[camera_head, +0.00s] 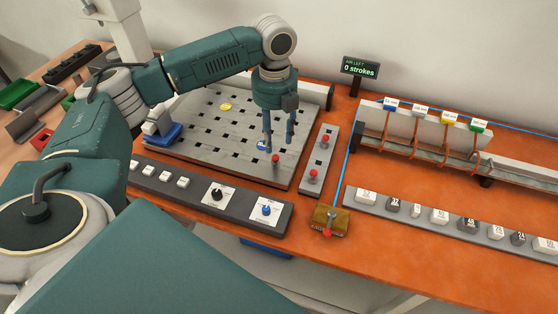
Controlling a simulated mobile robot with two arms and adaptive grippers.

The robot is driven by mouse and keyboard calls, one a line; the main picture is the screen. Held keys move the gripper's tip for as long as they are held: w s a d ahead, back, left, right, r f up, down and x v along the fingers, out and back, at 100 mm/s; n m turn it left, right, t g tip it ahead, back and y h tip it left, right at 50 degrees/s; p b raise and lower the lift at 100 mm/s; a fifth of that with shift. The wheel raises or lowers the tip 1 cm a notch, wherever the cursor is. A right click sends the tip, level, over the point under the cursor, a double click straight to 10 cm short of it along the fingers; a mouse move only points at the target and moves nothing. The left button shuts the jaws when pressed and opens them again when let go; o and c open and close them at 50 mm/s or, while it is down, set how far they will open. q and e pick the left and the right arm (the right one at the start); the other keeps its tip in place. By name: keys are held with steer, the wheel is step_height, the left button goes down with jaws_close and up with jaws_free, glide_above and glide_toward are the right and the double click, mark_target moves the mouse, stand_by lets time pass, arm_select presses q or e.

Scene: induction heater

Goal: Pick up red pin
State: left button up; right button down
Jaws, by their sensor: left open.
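A red pin (276,158) shows its round head on the grey perforated plate (205,125), near the plate's right side. Two more red pins, one farther back (325,138) and one nearer (313,173), stand on a narrow grey strip (320,155) to the right of the plate. My left gripper (279,146) points down over the plate's right part. Its fingers are apart, with nothing seen between them, and the tips are close to the red pin on the plate. I cannot tell whether they touch it. My right gripper is not in view.
A dark control bar (205,193) with white buttons and two knobs lies in front of the plate. A brass box (331,220) with a red knob sits at the table's front edge. Numbered blocks on a grey rail (430,217) and a tagged rack (420,140) stand at right.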

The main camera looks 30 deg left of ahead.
mark_target(276, 156)
arm_select(q)
step_height(276, 156, down, 3)
steer(key=shift+s, duration=0.1)
steer(key=shift+f+p, duration=0.3)
steer(key=shift+f, duration=0.05)
step_height(276, 156, down, 4)
steer(key=shift+r+p, duration=0.25)
steer(key=shift+p, duration=0.35)
steer(key=shift+f, duration=0.55)
steer(key=c, duration=0.8)
jaws_close()
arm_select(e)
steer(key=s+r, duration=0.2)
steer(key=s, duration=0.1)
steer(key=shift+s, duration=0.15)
